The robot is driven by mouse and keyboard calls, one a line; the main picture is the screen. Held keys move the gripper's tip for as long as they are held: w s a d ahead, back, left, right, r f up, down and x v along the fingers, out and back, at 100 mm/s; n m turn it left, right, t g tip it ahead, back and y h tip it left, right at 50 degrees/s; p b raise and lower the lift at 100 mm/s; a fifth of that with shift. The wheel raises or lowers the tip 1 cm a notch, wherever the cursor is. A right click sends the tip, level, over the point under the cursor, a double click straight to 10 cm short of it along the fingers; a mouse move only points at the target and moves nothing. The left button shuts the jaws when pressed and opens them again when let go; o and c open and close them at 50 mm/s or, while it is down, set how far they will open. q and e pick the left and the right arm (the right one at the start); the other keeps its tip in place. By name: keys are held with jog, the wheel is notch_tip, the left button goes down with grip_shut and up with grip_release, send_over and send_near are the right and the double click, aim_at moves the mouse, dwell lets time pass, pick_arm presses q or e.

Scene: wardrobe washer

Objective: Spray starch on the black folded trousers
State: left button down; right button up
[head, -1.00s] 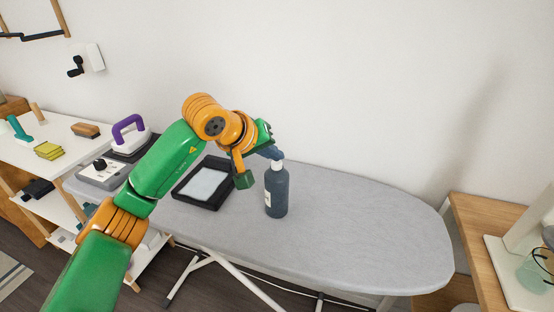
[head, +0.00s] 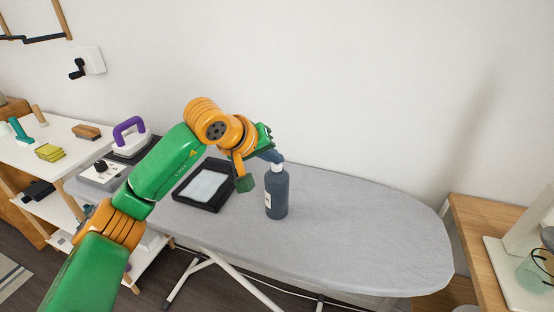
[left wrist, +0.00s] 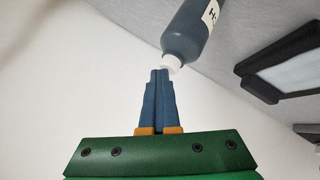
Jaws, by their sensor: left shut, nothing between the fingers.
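A dark blue-grey bottle (head: 277,196) with a white cap and a white label stands upright on the ironing board (head: 350,225). It also shows in the left wrist view (left wrist: 188,35), where its white cap (left wrist: 171,63) is at my fingertips. My left gripper (head: 277,158) is shut and empty, its blue fingers pressed together at the top of the bottle. In the left wrist view the closed fingers (left wrist: 160,73) are right beside the cap; I cannot tell if they touch it. I cannot make out folded black trousers.
A black-rimmed tray with a pale panel (head: 224,192) lies on the board left of the bottle. An iron with a purple handle (head: 130,128) stands at the board's left end. A wooden table (head: 490,225) is at the right. The board's right half is clear.

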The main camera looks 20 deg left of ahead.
aim_at(274, 166)
pick_arm(q)
jog(key=shift+w, duration=0.1)
notch_tip(274, 166, up, 6)
jog(key=p, duration=0.5)
jog(key=shift+w+r+p, duration=0.1)
jog(key=shift+r+p, duration=0.05)
jog(key=shift+p, duration=0.15)
jog(key=shift+f, duration=0.2)
